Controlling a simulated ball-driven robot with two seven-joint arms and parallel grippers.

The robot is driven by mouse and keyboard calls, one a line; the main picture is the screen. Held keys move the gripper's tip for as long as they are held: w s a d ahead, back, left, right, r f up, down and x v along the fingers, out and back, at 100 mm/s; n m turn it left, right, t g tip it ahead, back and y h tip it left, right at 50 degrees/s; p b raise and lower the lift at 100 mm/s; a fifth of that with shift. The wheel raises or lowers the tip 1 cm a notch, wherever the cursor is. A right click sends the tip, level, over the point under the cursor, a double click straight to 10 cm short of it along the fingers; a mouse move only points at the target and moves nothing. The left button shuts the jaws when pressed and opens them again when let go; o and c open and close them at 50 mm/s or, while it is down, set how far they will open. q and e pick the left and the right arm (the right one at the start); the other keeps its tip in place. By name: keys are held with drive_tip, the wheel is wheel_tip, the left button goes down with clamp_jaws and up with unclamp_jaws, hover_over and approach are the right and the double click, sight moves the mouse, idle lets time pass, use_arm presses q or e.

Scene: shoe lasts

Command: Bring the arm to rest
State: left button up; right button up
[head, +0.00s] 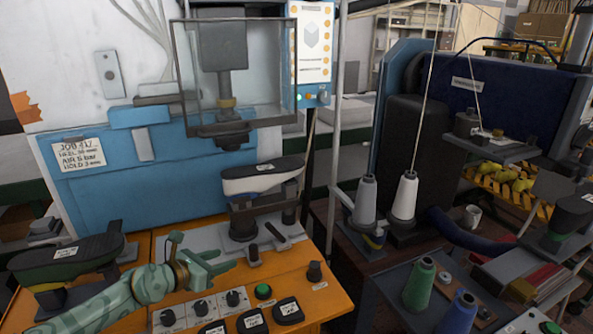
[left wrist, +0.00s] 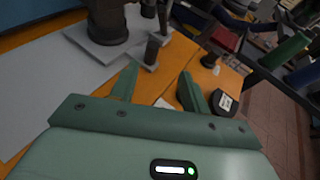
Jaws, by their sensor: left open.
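My left arm, marbled green, comes in from the lower left in the head view. Its gripper (head: 220,262) is over the orange bench, in front of the grey plate and above the row of switches. The gripper is open with nothing between its fingers. The left wrist view shows the two green fingers (left wrist: 158,84) apart, pointing over the bench towards a short dark knob on the plate. My right gripper is in neither view.
A shoe last with a white band (head: 262,180) sits on a press stand behind the gripper. A dark green last (head: 66,260) stands at the left, close to my arm. Switches (head: 200,308) line the bench front. Thread cones (head: 404,198) stand to the right.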

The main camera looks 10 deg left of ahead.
use_arm(q)
drive_tip(key=s+d+r+n+t+y, duration=0.2)
drive_tip(key=s+d+r+n+t, duration=0.35)
drive_tip(key=n, duration=0.75)
drive_tip(key=s+a+f+n+g+y, duration=0.2)
drive_tip(key=s+f+n+g+y, duration=0.15)
drive_tip(key=s+n, duration=0.5)
drive_tip(key=s+a+f+n+g+y, duration=0.35)
drive_tip(key=s+n, duration=0.25)
drive_tip(key=s, duration=0.5)
drive_tip(key=s+a+f+n+g+y, duration=0.2)
drive_tip(key=s+f+n+g, duration=0.2)
drive_tip(key=s+n, duration=0.4)
drive_tip(key=s+d+f+g+h, duration=0.2)
drive_tip(key=s+d+f, duration=0.15)
drive_tip(key=f, duration=1.05)
drive_tip(key=s+d+f+g+h, duration=0.15)
drive_tip(key=s+f, duration=0.35)
drive_tip(key=f, duration=0.9)
drive_tip(key=s+f+n+g, duration=0.1)
drive_tip(key=s+f, duration=0.5)
drive_tip(key=s, duration=0.2)
drive_tip(key=s+f+n+g, duration=0.1)
drive_tip(key=s+f, duration=0.4)
drive_tip(key=s, duration=0.4)
drive_tip(key=shift+s+f+h, duration=0.25)
drive_tip(key=shift+f+h, duration=0.1)
drive_tip(key=shift+h, duration=0.1)
